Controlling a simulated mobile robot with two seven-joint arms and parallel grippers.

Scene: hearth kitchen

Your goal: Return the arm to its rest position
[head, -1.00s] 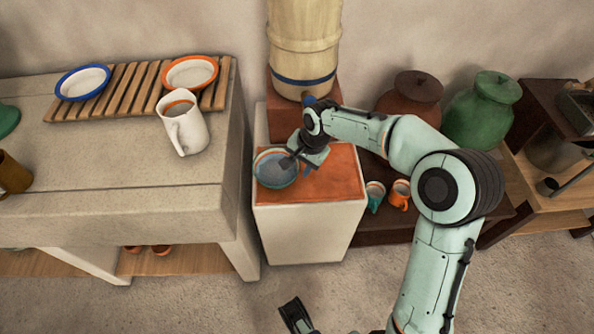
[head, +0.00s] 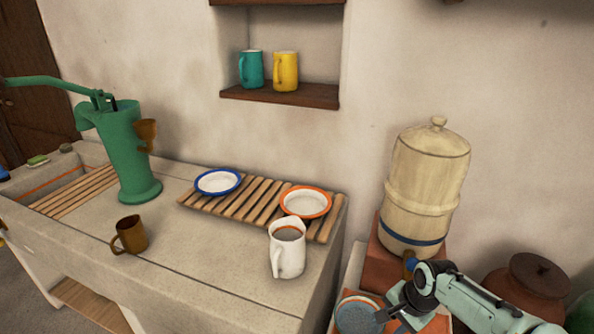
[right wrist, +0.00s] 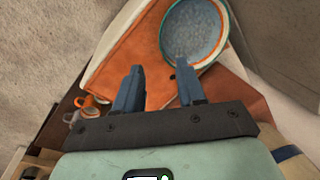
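My right gripper (head: 392,312) is at the lower right of the head view, above the orange-topped stand (head: 441,323) and beside a round bowl (head: 356,318). In the right wrist view its two fingers (right wrist: 158,88) are spread apart with nothing between them. The bowl (right wrist: 190,38) has a teal and orange rim and a speckled blue-grey inside. It lies beyond the fingertips, and the right-hand fingertip overlaps its near edge in the picture. I cannot tell whether they touch. My left gripper is not in view.
A cream dispenser (head: 428,180) with a tap stands behind my right gripper, and a brown jar (head: 537,272) stands to its right. On the counter are a white pitcher (head: 288,252), a slatted rack (head: 250,203) with two plates, a brown mug (head: 130,235) and a green pump (head: 125,155).

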